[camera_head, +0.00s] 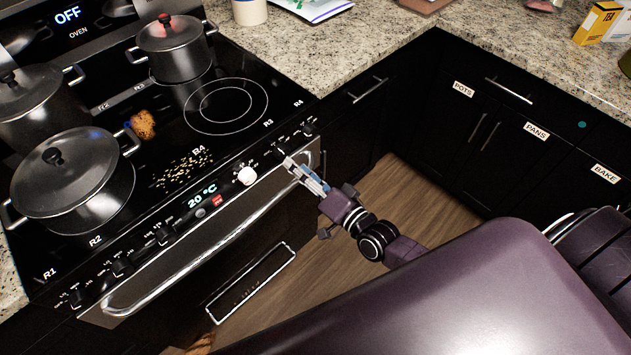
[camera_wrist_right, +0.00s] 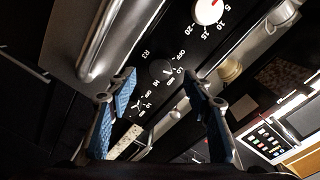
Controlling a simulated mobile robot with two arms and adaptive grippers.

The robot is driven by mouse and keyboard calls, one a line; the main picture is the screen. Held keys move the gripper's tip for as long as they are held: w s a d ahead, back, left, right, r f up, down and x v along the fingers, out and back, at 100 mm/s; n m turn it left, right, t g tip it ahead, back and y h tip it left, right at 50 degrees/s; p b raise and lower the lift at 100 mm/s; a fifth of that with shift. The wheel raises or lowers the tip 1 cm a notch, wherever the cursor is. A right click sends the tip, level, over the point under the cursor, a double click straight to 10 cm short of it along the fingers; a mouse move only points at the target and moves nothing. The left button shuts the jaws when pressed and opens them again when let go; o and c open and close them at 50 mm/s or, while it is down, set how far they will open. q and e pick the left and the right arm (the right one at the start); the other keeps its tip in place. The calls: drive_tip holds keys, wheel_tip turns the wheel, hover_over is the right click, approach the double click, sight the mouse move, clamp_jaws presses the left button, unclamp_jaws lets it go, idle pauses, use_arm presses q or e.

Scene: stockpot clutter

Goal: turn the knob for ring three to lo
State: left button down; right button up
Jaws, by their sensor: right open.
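The ring three knob (camera_wrist_right: 160,70) is small and dark, with an R3 label and OFF, LO and HI marks around it. Where its pointer sits is too dark to tell. In the head view, it (camera_head: 281,149) is on the stove's front panel, right of the white dial. My right gripper (camera_head: 293,164) is just in front of the panel by this knob. In the wrist view, its blue-padded fingers (camera_wrist_right: 159,79) are open, and the knob appears between the fingertips. Whether they touch it cannot be told. My left gripper is out of view.
The white dial (camera_head: 246,175) and another dark knob (camera_head: 309,129) flank the ring three knob. The oven handle (camera_head: 190,256) runs below. Lidded pots (camera_head: 73,180) stand on the cooktop; the front right ring (camera_head: 226,106) is bare. Crumbs and a brown lump (camera_head: 143,125) lie there.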

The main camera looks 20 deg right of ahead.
drive_tip(key=v, duration=0.6)
drive_tip(key=shift+s, duration=0.4)
drive_tip(key=shift+d, duration=0.15)
drive_tip(key=s+d+f+n+g+h, duration=0.1)
drive_tip(key=s+d+f+n+g, duration=0.2)
drive_tip(key=f, duration=0.7)
drive_tip(key=s+d+f+g+h, duration=0.15)
drive_tip(key=s+f, duration=0.35)
drive_tip(key=f, duration=0.6)
drive_tip(key=s+d+f+n+g+h, duration=0.1)
drive_tip(key=s+f+n+g, duration=0.3)
drive_tip(key=f, duration=0.6)
drive_tip(key=s+f+n+g, duration=0.1)
drive_tip(key=s+f+g, duration=0.1)
drive_tip(key=s+f, duration=0.3)
drive_tip(key=s+a+f+n+g+h, duration=0.1)
drive_tip(key=s+f, duration=0.4)
drive_tip(key=s, duration=0.8)
drive_tip(key=s+a+f+n+g, duration=0.1)
drive_tip(key=s+f+g, duration=0.3)
drive_tip(key=s, duration=0.5)
drive_tip(key=shift+a+f, duration=0.2)
drive_tip(key=shift+f, duration=0.3)
drive_tip(key=shift+h, duration=0.25)
